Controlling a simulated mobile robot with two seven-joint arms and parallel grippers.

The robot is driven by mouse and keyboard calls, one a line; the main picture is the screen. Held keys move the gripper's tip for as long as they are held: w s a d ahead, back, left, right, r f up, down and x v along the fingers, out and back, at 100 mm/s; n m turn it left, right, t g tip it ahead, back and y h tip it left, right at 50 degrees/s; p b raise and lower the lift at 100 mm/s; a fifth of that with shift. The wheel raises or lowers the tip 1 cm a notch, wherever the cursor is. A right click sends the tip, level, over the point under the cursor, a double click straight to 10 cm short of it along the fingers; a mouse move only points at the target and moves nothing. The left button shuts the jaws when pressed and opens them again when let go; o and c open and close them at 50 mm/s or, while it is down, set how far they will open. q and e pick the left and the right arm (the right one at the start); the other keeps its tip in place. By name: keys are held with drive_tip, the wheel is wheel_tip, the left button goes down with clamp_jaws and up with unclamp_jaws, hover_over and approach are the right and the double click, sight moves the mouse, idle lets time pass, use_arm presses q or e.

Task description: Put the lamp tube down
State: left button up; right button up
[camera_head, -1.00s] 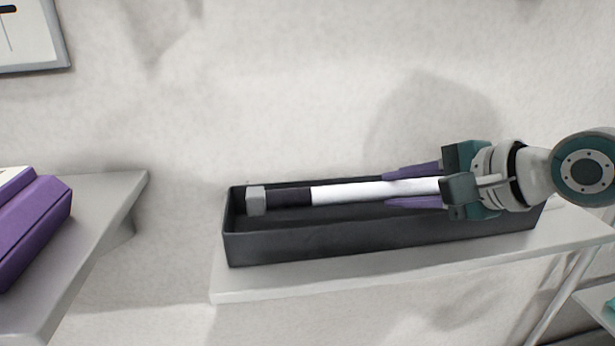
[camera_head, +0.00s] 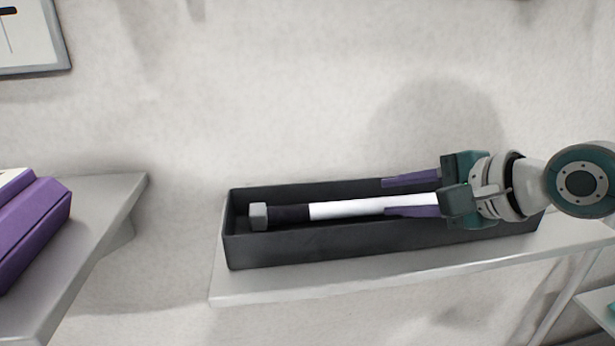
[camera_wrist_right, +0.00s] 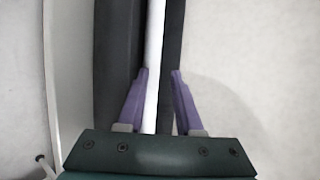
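The lamp tube (camera_head: 345,208) is a white rod with a black band and a grey end cap. It lies lengthwise inside the long dark box (camera_head: 330,250), low and near the front wall. My right gripper (camera_head: 412,196) reaches in from the right, its purple fingers on either side of the tube. In the right wrist view the tube (camera_wrist_right: 153,50) runs close to the left finger, with a gap to the right finger, so the gripper (camera_wrist_right: 159,73) is open around it. The tube's far right end is hidden by the gripper. My left gripper is out of view.
The box stands on a light shelf (camera_head: 300,287) against a pale wall. Another grey shelf (camera_head: 95,225) at the left carries a purple object (camera_head: 35,225). An open gap separates the two shelves. A framed picture (camera_head: 30,45) hangs at the upper left.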

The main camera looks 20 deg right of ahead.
drive_tip(key=shift+s+f, duration=0.1)
drive_tip(key=shift+f, duration=0.1)
drive_tip(key=shift+r, duration=0.15)
drive_tip(key=r+p+v, duration=0.1)
drive_tip(key=p+v, duration=0.3)
drive_tip(key=v, duration=0.8)
drive_tip(key=s+a+f+n+g+h, duration=0.1)
drive_tip(key=s+a+f+n+g, duration=0.3)
drive_tip(key=n, duration=0.6)
drive_tip(key=s+a+f+n+g+h, duration=0.1)
drive_tip(key=s+a+f+n+g, duration=0.2)
drive_tip(key=s+a+n, duration=0.5)
drive_tip(key=s+f+n, duration=0.1)
drive_tip(key=s+n, duration=0.1)
drive_tip(key=s, duration=0.1)
drive_tip(key=shift+s+f+g, duration=0.2)
drive_tip(key=shift+s+g, duration=0.1)
drive_tip(key=shift+g, duration=0.1)
